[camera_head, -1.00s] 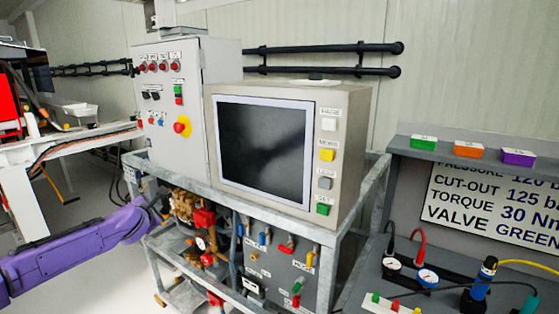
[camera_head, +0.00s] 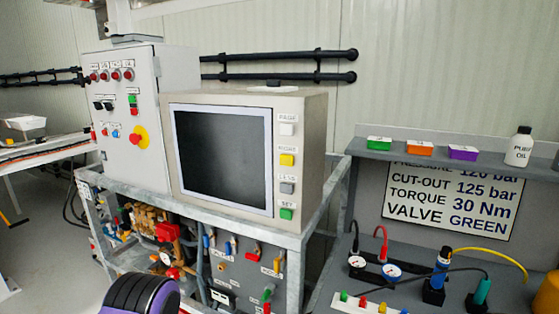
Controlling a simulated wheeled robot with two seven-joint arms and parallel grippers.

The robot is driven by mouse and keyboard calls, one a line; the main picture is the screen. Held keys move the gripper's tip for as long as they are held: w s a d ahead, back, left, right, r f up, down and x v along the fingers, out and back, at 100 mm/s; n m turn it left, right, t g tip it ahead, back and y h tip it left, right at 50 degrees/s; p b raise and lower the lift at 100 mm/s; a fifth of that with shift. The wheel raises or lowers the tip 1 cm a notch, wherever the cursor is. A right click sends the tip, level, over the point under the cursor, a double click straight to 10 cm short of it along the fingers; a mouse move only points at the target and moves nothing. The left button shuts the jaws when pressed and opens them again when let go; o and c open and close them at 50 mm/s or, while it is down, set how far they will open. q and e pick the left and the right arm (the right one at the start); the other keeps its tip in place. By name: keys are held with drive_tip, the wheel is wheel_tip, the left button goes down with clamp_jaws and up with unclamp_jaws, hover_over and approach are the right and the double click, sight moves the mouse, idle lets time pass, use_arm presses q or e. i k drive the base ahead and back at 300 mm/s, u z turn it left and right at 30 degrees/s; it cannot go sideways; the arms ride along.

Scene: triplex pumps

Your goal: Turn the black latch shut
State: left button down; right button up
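I cannot make out for certain which part is the black latch. The cabinet door looks shut. A purple and black part of my own arm (camera_head: 140,296) shows at the bottom left, in front of the pump frame. Neither gripper shows in the head view.
A monitor box (camera_head: 221,158) with coloured buttons stands on the metal frame (camera_head: 245,224), above red and brass pump parts. At right, a bench (camera_head: 420,262) holds gauges and cables below a shelf (camera_head: 452,161) with coloured boxes and an oil bottle (camera_head: 519,147).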

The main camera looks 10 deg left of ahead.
sight(80, 75)
drive_tip(key=u, duration=1.3)
drive_tip(key=k, duration=0.6)
drive_tip(key=u, duration=0.7)
drive_tip(key=i, duration=0.8)
drive_tip(key=u, duration=0.45)
drive_tip(key=i, duration=0.85)
drive_tip(key=z, duration=0.9)
drive_tip(key=i, duration=0.65)
drive_tip(key=z, duration=0.6)
